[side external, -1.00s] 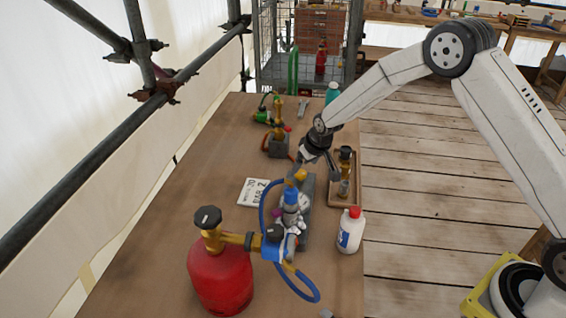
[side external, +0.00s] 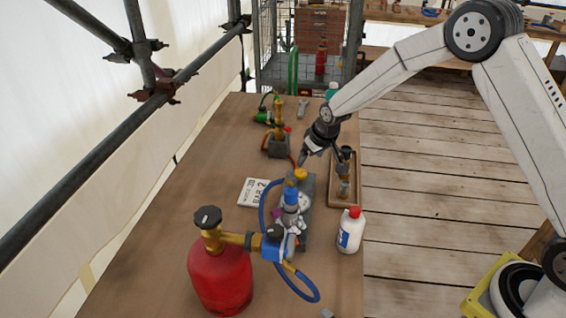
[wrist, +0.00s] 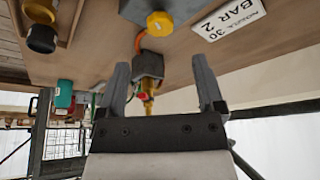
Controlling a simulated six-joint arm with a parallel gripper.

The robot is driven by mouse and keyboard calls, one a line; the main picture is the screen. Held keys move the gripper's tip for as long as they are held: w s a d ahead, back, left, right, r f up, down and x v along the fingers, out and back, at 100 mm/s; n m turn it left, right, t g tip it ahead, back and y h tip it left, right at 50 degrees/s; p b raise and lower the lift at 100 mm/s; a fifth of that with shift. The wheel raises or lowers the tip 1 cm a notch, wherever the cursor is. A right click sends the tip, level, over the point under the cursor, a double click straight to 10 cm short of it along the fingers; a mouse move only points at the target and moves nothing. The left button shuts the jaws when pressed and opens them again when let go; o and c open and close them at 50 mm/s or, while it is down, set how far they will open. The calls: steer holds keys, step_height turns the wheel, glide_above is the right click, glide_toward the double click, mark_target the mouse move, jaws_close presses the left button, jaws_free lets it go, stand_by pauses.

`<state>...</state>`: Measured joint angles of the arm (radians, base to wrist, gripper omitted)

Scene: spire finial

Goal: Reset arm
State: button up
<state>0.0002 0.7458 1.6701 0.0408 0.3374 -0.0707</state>
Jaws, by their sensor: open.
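My gripper (side external: 304,160) hangs over the bench behind the grey block (side external: 307,190) with the yellow knob (side external: 300,175). In the wrist view, my gripper (wrist: 160,85) has its two fingers spread apart with nothing held between them. The yellow knob (wrist: 160,24) shows beyond the fingertips, apart from them. A brass torch on a grey stand (wrist: 149,66) appears between the fingers but farther off; it is on the far part of the bench in the side view (side external: 279,145).
A red gas cylinder (side external: 219,275) with a blue hose stands at the front. A white bottle (side external: 351,230) and a wooden tray (side external: 333,199) holding brass parts sit at the right edge. A white sign (side external: 254,192) lies left of the block. The bench's left side is clear.

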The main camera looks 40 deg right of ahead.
steer(key=s+r+g, duration=0.1)
steer(key=s+r, duration=0.2)
steer(key=s, duration=1)
steer(key=s+r, duration=0.3)
steer(key=s, duration=1.1)
steer(key=shift+g, duration=0.4)
